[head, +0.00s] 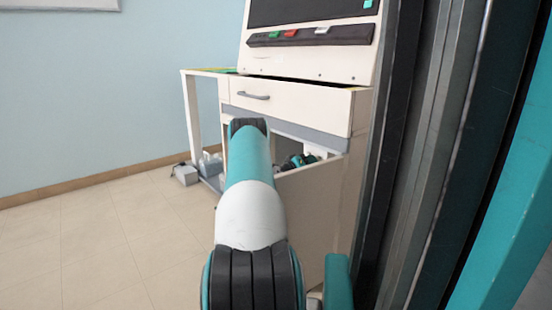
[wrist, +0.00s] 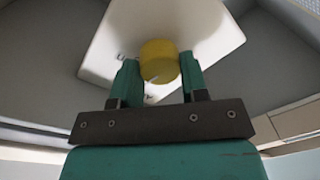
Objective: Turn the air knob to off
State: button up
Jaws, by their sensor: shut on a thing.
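The air knob (wrist: 158,60) is a round yellow knob in the wrist view, with a small light mark on its lower part. It sits in front of a pale panel (wrist: 110,42). My gripper (wrist: 160,72) has its two teal fingers on either side of the knob and is shut on it. In the head view, my arm reaches into the open space under the cabinet's drawer. The knob is hidden there, and my gripper shows only in part in the shade. I cannot read the knob's setting.
The white cabinet (head: 290,100) has a drawer with a grey handle (head: 253,96) above the opening. A dark shelf with red and green items (head: 290,34) is higher up. A grey box (head: 186,175) stands on the floor at left. The tiled floor (head: 90,240) is clear.

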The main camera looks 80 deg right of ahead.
jog(key=shift+w+f+n+p, duration=0.15)
jog(key=shift+n+p, duration=0.8)
jog(key=shift+n, duration=1.4)
jog(key=shift+w+r+n+p, duration=0.1)
jog(key=shift+n+p, duration=0.85)
jog(key=shift+n, duration=1.4)
jog(key=shift+f, duration=0.1)
jog(key=o, duration=0.9)
jog(key=shift+s, duration=0.1)
jog(key=shift+g+y, duration=0.3)
jog(key=shift+p+v, duration=2)
jog(key=shift+v, duration=6.65)
